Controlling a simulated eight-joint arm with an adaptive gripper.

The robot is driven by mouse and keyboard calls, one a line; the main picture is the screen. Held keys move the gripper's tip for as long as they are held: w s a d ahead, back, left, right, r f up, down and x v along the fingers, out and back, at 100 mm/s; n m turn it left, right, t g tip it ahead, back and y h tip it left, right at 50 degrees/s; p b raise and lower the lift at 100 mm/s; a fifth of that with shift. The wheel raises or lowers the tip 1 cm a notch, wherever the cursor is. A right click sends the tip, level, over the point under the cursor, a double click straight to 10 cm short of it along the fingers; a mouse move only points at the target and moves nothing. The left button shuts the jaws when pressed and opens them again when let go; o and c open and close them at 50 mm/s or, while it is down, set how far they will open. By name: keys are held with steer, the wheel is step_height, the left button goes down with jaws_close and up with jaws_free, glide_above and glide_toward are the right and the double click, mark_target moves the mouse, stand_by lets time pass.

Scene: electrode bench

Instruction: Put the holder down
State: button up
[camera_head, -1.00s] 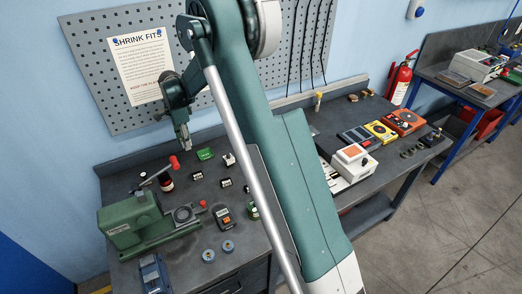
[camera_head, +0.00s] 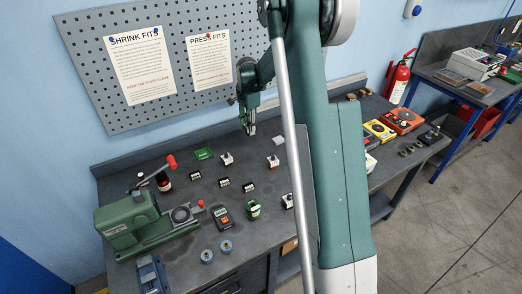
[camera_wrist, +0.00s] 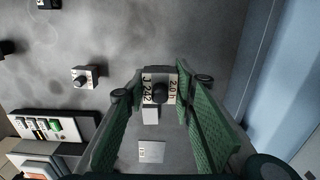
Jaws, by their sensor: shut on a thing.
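My gripper (camera_head: 249,128) is in the air above the back of the grey bench in the head view. In the wrist view its green ridged fingers (camera_wrist: 162,88) are shut on a small holder (camera_wrist: 160,86). The holder has a dark round knob and white labels reading "J 242" and "2.0 h". In the head view the holder is too small to make out at the fingertips. In the wrist view a pale tag (camera_wrist: 151,152) lies on the surface below, between the fingers.
Similar small blocks stand on the bench (camera_head: 227,158) (camera_head: 273,161), one of them in the wrist view (camera_wrist: 85,76). A pegboard (camera_head: 90,70) is behind.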

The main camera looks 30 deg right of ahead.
steer(key=d, duration=0.1)
steer(key=s+d, duration=0.1)
steer(key=d, duration=0.1)
steer(key=s+d, duration=0.1)
steer(key=d, duration=0.1)
steer(key=shift+s+d, duration=0.1)
steer(key=shift+f, duration=0.15)
steer(key=shift+f, duration=3)
steer(key=shift+f, duration=1.85)
steer(key=shift+f, duration=0.2)
steer(key=o, duration=1.1)
